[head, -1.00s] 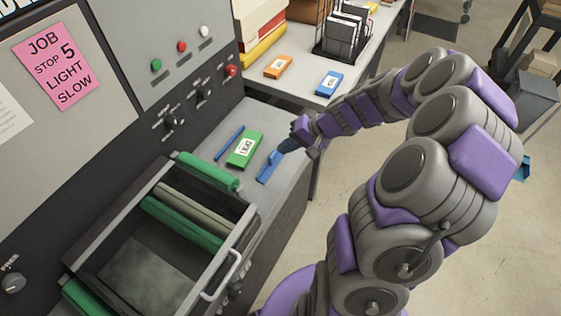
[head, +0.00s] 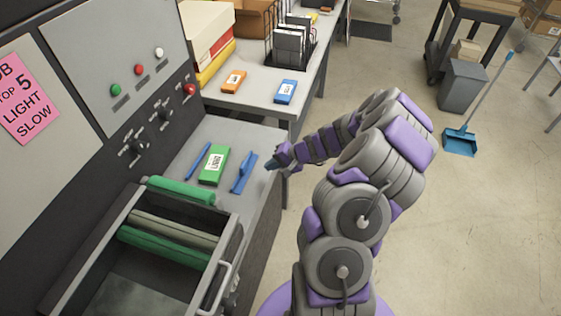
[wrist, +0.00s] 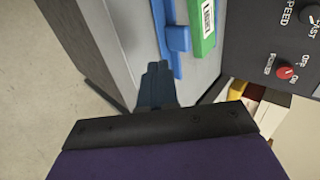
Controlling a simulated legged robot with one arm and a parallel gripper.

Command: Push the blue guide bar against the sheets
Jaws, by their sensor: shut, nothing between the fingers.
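The blue guide bar with a raised tab (head: 244,173) lies on the grey side surface of the laminator. It also shows in the wrist view (wrist: 178,40). To its left is the green packet labelled LIGHT (head: 214,165), seen at the top of the wrist view too (wrist: 203,25). A narrow strip of surface shows between bar and packet in the head view. A plain blue strip (head: 198,161) lies along the packet's left side. My gripper (head: 271,164) is shut and empty, just right of the guide bar and apart from it; its dark fingers (wrist: 157,88) show in the wrist view.
The open laminator tray with green rollers (head: 168,246) is in front of the packet. The control panel with knobs (head: 140,146) rises at the left. A side table behind holds an orange packet (head: 234,81) and a blue packet (head: 286,91).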

